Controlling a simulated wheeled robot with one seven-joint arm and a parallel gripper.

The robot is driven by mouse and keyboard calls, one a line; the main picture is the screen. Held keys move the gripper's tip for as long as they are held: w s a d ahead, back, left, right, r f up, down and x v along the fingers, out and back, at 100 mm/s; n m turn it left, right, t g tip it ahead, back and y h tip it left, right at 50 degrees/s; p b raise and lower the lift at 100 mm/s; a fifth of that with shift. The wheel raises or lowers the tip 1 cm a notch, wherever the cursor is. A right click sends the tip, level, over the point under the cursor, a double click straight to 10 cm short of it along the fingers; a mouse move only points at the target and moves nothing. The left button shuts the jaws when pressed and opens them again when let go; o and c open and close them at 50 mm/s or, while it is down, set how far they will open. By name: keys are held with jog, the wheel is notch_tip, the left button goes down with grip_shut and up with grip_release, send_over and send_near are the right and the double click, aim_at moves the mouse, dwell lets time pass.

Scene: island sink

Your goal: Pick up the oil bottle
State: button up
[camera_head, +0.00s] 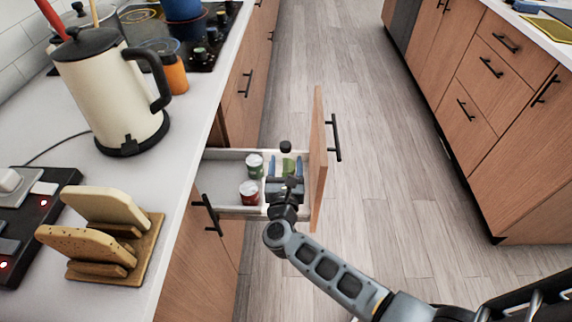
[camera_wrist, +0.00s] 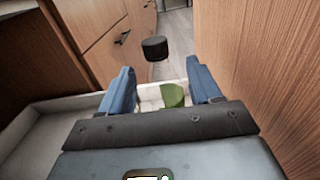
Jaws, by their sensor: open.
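The oil bottle seems to be the thing with a black cap (camera_head: 286,147) and a green part below it, standing in the open drawer; its body between them is hard to make out. In the wrist view the black cap (camera_wrist: 154,48) shows beyond the fingers, and the green part (camera_wrist: 173,95) shows between them. My gripper (camera_head: 286,167) is over the right part of the drawer, with its blue fingers apart, one on each side of the green part. I cannot tell whether they touch it. The gripper hides part of the bottle.
The open drawer (camera_head: 222,157) also holds a green-labelled can (camera_head: 255,165) and a red-labelled can (camera_head: 249,192) left of my gripper. Its wooden front (camera_head: 318,160) is close on the right. A kettle (camera_head: 110,92) and bread slices in a holder (camera_head: 146,240) stand on the left counter.

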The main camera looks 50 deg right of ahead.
aim_at(286, 145)
jog(key=shift+p+x, duration=0.65)
jog(key=shift+x, duration=2.95)
jog(key=shift+w+a+r, duration=0.1)
jog(key=shift+c, duration=0.4)
grip_shut()
